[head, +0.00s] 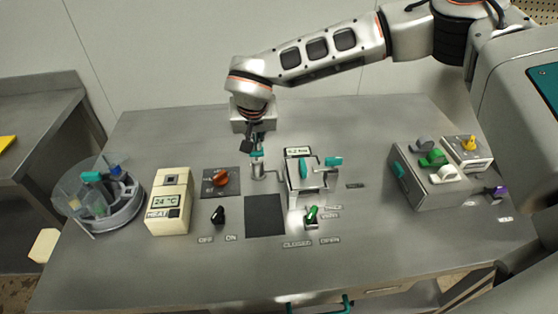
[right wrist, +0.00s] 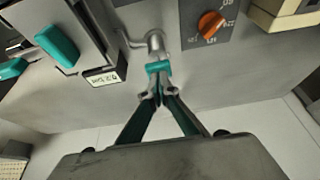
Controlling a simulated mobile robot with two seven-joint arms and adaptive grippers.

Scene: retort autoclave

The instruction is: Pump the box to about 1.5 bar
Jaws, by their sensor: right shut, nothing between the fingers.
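The box (head: 312,180) is a small metal chamber with teal handles on its front and side, at the middle of the steel table. Its display (head: 298,151) seems to read 0.2 bar; it shows upside down in the right wrist view (right wrist: 102,77). Left of the box stands a small metal pump (head: 259,173) with a teal handle on top (right wrist: 158,67), joined to the box by a pipe. My right gripper (head: 256,147) is shut and empty, its fingertips (right wrist: 160,97) right at the pump handle. I cannot tell whether they touch it. My left gripper is not in view.
A green valve lever (head: 312,214) sits before the box, by closed and open labels. A cream heater (head: 171,202) showing 24 °C, an orange dial (head: 221,179) and a black switch (head: 218,214) are left. A round clear container (head: 97,195) and a grey caddy (head: 430,177) flank them.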

